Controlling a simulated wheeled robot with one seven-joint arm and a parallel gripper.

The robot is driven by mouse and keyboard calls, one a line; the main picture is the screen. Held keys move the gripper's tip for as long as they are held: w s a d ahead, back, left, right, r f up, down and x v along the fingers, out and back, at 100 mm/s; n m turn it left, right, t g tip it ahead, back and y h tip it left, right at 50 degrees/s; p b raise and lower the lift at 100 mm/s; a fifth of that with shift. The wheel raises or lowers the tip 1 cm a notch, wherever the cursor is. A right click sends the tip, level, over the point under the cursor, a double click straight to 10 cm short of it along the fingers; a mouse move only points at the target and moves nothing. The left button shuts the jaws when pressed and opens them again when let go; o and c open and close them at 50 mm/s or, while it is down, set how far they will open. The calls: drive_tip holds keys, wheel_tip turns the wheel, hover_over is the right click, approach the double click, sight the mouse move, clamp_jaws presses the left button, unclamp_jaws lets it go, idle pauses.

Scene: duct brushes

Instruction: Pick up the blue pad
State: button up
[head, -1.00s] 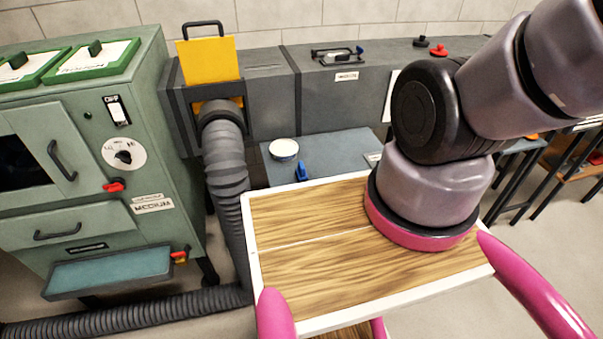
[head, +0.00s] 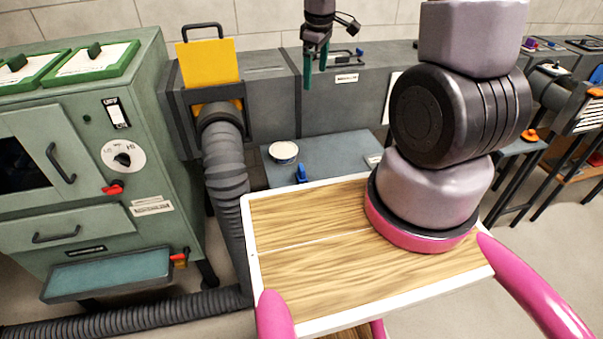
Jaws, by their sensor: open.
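A small blue object (head: 301,173), which may be the blue pad, is on the grey-blue table (head: 335,152), close to its front edge. It is small, and part of it may be hidden by the rim of my wooden top. My gripper (head: 315,70) hangs fingers down in front of the grey duct, above and beyond the table, well apart from the blue object. Its two teal fingers are apart with nothing between them.
The grey duct (head: 262,80) with a yellow plate (head: 208,62) runs behind the table. A ribbed hose (head: 226,160) and a green machine (head: 85,165) stand to the left.

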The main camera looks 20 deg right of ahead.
wheel_tip(320, 180, down, 13)
drive_tip(key=a+n+g, duration=0.2)
drive_tip(key=a+n, duration=0.1)
drive_tip(key=n, duration=0.6)
hover_over(301, 167)
drive_tip(key=shift+g, duration=0.3)
wheel_tip(301, 167, down, 9)
drive_tip(key=shift+a+r, duration=0.1)
drive_tip(key=shift+r, duration=0.1)
wheel_tip(301, 167, down, 5)
drive_tip(key=shift+r, duration=0.1)
drive_tip(key=shift+f, duration=3.05)
drive_tip(key=c, duration=1.4)
drive_tip(key=shift+r, duration=0.15)
wheel_tip(301, 167, up, 10)
drive_tip(key=shift+f, duration=0.1)
